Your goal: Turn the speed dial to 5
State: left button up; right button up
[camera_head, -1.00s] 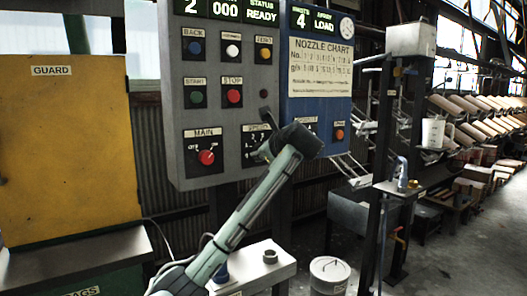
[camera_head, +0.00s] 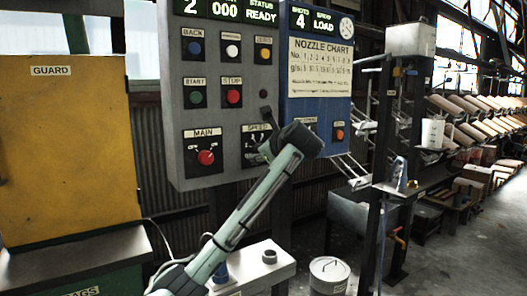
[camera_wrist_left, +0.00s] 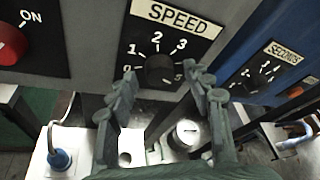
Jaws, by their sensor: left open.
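The speed dial (camera_wrist_left: 160,68) is a round black knob on a dark plate under the label SPEED, in the upper middle of the left wrist view. The numbers 0, 1, 2 and 3 show around it; its right side is partly covered by a finger. I cannot tell where its pointer stands. My left gripper (camera_wrist_left: 159,72) is open, with one fingertip on each side of the dial; contact is unclear. In the head view the speed plate (camera_head: 250,158) is partly hidden behind my left wrist, and the fingers are mostly hidden. My right gripper is not in view.
A red MAIN knob (camera_head: 206,157) sits left of the speed plate, with push buttons above. The blue panel (camera_head: 318,100) with its SECONDS dial (camera_wrist_left: 250,84) is close on the right. A white box (camera_head: 258,262) and a lidded bucket (camera_head: 329,272) stand below.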

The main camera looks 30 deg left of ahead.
pick_arm(q)
jog(key=v, duration=1.2)
jog(key=w+d+f+n+h, duration=0.1)
jog(key=w+f+n+h, duration=0.2)
jog(key=f, duration=1.8)
jog(key=s+d+f+n+g+h, duration=0.1)
jog(key=s+f+h, duration=0.1)
jog(key=f, duration=1)
jog(key=s+d+f+n+g+h, duration=0.1)
jog(key=s+f, duration=0.2)
jog(key=f, duration=1)
jog(key=s+d+f+n+g+h, duration=0.2)
jog(key=s+f+n, duration=0.4)
jog(key=s+f, duration=0.9)
notch_tip(320, 180, down, 4)
jog(key=shift+f+g+h, duration=0.15)
jog(key=shift+g+h, duration=0.25)
jog(key=s+f+n, duration=0.2)
jog(key=s+f, duration=0.1)
jog(key=s, duration=0.2)
jog(key=s+d+f+n+g+h, duration=0.1)
jog(key=s+f, duration=0.3)
jog(key=s, duration=0.2)
jog(key=s+f+n, duration=0.2)
jog(key=s+f, duration=0.1)
jog(key=s, duration=0.3)
jog(key=shift+d+f+n+g+h, duration=0.2)
jog(key=shift+n+g+h, duration=0.1)
jog(key=shift+g, duration=0.1)
